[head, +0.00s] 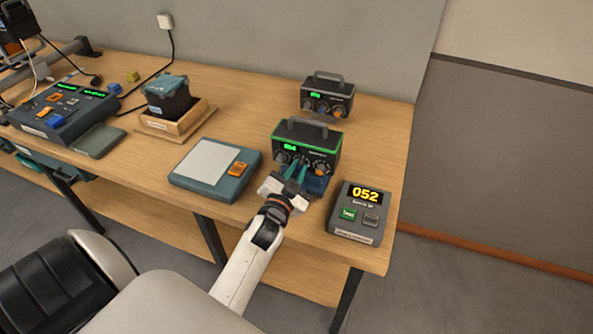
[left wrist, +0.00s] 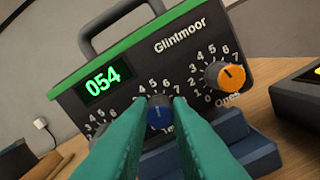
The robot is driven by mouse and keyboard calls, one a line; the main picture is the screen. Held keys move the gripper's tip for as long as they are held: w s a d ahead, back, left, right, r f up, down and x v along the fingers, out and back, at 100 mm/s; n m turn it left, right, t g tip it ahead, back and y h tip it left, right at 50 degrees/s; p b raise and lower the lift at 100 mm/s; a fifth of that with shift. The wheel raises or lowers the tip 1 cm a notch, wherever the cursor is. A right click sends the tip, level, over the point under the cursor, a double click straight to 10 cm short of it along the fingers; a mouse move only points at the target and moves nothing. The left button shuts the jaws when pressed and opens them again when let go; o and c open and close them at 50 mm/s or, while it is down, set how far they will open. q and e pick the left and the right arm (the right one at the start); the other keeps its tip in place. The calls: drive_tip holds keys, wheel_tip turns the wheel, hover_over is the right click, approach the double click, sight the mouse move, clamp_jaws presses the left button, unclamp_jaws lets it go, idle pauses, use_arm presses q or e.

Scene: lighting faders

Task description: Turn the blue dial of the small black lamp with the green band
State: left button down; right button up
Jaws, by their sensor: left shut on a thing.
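The small black lamp with the green band (head: 312,140) stands on the table right of centre; it fills much of the left wrist view (left wrist: 150,55). Its display reads 054 in green. Its blue dial (left wrist: 159,113) is in the middle of the front row, and an orange dial (left wrist: 231,75) is to its right. Another dial at the left is mostly hidden by a finger. My left gripper (head: 296,170) is in front of the lamp, its teal fingers (left wrist: 160,125) shut on the blue dial from both sides. My right gripper is not in view.
A similar black lamp (head: 327,97) without a green band stands behind. A grey box (head: 357,214) reading 052 is at the right, near the table's front edge. A blue-grey pad box (head: 207,170) lies to the left, with a wooden tray (head: 168,125) beyond it.

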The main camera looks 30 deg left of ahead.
use_arm(q)
drive_tip(key=c, duration=1.3)
unclamp_jaws()
drive_tip(key=b+v, duration=0.2)
drive_tip(key=v, duration=0.8)
drive_tip(key=shift+s+f, duration=0.15)
drive_tip(key=shift+s, duration=0.25)
drive_tip(key=shift+s+d, duration=0.15)
drive_tip(key=shift+s, duration=0.45)
